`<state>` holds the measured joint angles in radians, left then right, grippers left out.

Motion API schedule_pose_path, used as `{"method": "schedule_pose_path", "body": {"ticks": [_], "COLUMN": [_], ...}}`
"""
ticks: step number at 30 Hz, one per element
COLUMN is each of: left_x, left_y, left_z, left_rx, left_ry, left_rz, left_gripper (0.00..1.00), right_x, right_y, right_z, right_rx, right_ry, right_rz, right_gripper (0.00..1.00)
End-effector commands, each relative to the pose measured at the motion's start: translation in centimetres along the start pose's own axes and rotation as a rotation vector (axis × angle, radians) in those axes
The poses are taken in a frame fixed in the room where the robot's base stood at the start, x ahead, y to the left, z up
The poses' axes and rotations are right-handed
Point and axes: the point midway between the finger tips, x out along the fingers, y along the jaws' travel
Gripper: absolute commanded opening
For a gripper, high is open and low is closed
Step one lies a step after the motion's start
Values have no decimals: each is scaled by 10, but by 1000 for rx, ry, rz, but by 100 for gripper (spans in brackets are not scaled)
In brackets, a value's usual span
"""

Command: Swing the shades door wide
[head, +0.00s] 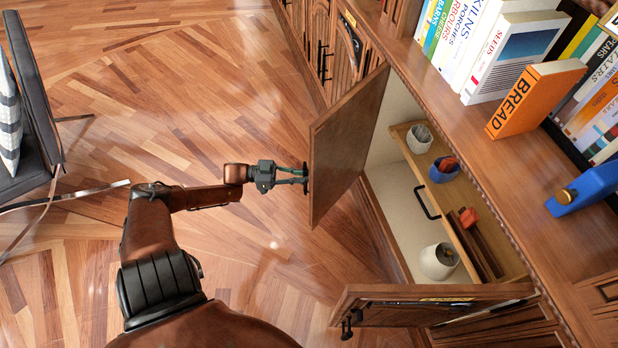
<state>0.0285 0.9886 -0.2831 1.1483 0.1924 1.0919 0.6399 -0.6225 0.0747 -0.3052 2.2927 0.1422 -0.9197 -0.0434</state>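A brown wooden cabinet door (345,145) stands swung out from the open cabinet, its plain inner face towards me. My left gripper (298,178) is at its free edge, with its fingers around or beside a small dark bar that looks like the door's handle. A gap shows between the fingers, but their grip on the bar is too small to judge. A second open door (385,295) with a yellow label (445,299) stands nearer me. I cannot read which door is marked shades. My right gripper is out of view.
Books, an orange BREAD book (535,98) and a blue object (585,190) sit above. A dark chair (35,95) stands left; floor between is clear.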

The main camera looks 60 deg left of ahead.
Motion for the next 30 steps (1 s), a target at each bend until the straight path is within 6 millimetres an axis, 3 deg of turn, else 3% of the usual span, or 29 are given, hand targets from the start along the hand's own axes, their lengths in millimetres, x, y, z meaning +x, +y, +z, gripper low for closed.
{"method": "schedule_pose_path", "body": {"ticks": [6, 7, 14, 23, 30], "left_x": [-3, -3, 0, -1, -32], "left_y": [5, 5, 3, 2, 2], "left_z": [5, 5, 3, 2, 3], "left_rx": [-6, -6, -3, -2, -2], "left_ry": [-8, -8, -5, -4, -7], "left_rz": [6, 6, 6, 3, 1], "left_gripper": [0, 13, 29, 29, 29], "right_x": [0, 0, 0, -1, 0], "right_y": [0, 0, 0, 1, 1], "right_z": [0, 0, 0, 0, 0], "right_rx": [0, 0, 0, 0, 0], "right_ry": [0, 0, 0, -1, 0], "right_rz": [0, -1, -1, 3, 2], "right_gripper": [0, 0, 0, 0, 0]}}
